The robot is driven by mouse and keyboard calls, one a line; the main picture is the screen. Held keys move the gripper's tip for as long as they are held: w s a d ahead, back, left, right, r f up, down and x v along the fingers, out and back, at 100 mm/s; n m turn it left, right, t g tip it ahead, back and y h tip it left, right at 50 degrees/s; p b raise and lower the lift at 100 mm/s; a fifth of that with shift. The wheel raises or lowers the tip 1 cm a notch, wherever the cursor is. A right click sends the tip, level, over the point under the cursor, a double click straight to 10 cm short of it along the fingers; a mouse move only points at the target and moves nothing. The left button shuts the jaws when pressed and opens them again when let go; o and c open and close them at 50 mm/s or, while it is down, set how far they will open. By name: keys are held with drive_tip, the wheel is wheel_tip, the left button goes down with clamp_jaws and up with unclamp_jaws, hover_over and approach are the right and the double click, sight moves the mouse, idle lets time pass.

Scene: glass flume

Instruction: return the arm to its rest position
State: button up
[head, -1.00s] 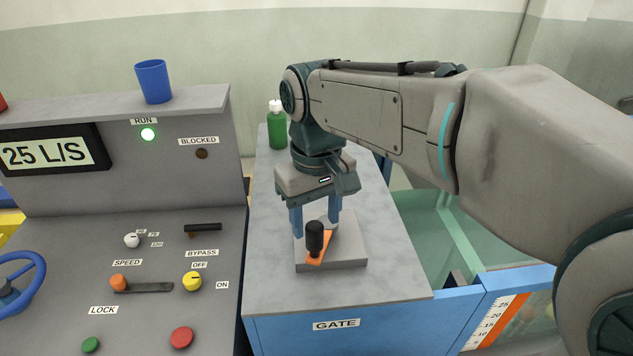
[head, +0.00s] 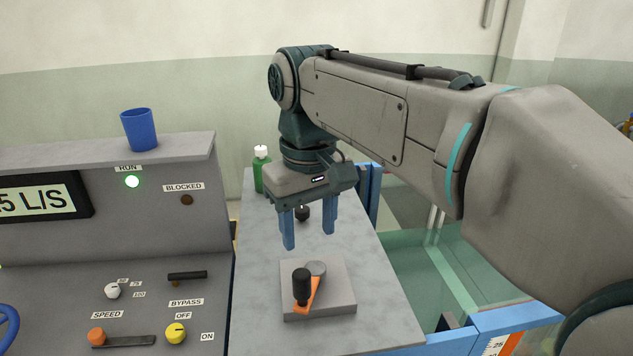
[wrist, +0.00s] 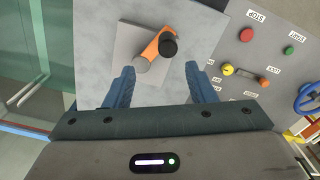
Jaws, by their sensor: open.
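My gripper (head: 309,240) is open and empty, with blue fingers pointing down. It hangs above the grey bench top, behind and above the orange lever with a black knob (head: 303,287). The lever sits on a grey square plate (head: 338,301). In the wrist view my gripper (wrist: 160,85) shows both fingers apart, with the orange lever (wrist: 152,52) ahead of them and nothing between them. My arm reaches in from the right.
The control panel (head: 60,300) stands at left, with a blue cup (head: 139,130) on its ledge. A lit RUN lamp (head: 132,182) shows. A green bottle (head: 261,172) stands behind my gripper. The glass flume (head: 425,265) lies to the right.

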drive_tip(key=s+d+f+m+t, duration=0.1)
drive_tip(key=s+d+f+m, duration=0.2)
drive_tip(key=d+f, duration=0.4)
drive_tip(key=s+d+f+m+t, duration=0.2)
drive_tip(key=s+d+f+m, duration=0.2)
drive_tip(key=d+f, duration=0.4)
drive_tip(key=s+d, duration=0.1)
drive_tip(key=d, duration=0.4)
drive_tip(key=shift+f, duration=0.25)
drive_tip(key=shift+w, duration=0.1)
idle(3.1)
